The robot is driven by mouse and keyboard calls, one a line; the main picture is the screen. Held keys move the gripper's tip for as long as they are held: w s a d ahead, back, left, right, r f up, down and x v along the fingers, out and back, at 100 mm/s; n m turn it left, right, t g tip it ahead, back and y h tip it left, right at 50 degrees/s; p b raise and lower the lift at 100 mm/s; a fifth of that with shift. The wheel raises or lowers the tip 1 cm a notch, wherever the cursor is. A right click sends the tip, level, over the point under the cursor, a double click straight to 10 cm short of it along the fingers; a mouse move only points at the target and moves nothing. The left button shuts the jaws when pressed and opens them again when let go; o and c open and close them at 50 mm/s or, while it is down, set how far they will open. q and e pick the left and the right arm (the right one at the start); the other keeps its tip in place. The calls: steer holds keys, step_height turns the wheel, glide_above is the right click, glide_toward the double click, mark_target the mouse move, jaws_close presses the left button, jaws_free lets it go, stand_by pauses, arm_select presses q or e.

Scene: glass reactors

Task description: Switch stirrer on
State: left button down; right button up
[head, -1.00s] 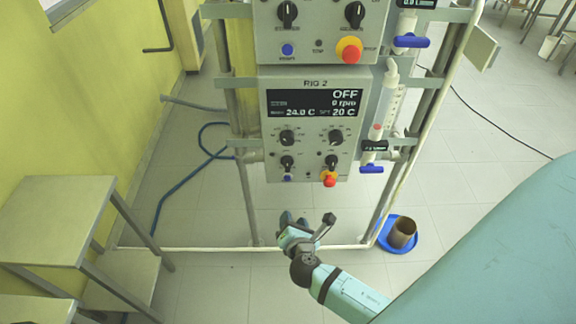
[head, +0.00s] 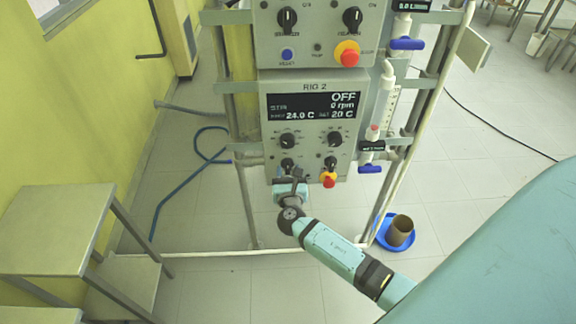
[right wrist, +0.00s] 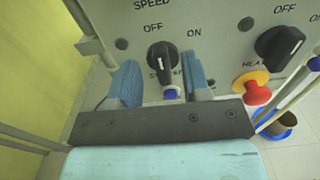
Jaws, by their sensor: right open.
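The RIG 2 control panel (head: 310,105) hangs on the metal frame; its display (head: 314,105) reads OFF and 0 rpm. The stirrer knob (head: 288,164) is the lower-left black knob. In the right wrist view the stirrer knob (right wrist: 161,60) has its white mark near OFF, with ON to the right. My right gripper (head: 290,180) is at the panel's lower-left edge. In the right wrist view its two blue fingers (right wrist: 162,82) are open, one on each side of the knob's lower part, with gaps. The label under the knob is partly hidden. My left gripper is not in view.
A blue button (right wrist: 171,94) lies just below the knob, between the fingers. The heater knob (right wrist: 279,46) and a red button on a yellow base (right wrist: 252,86) are to the right. A second panel (head: 315,30) is above. A brown pot (head: 399,230) stands in a blue dish.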

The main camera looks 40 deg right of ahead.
mark_target(288, 166)
steer(key=shift+x, duration=1.05)
jaws_close()
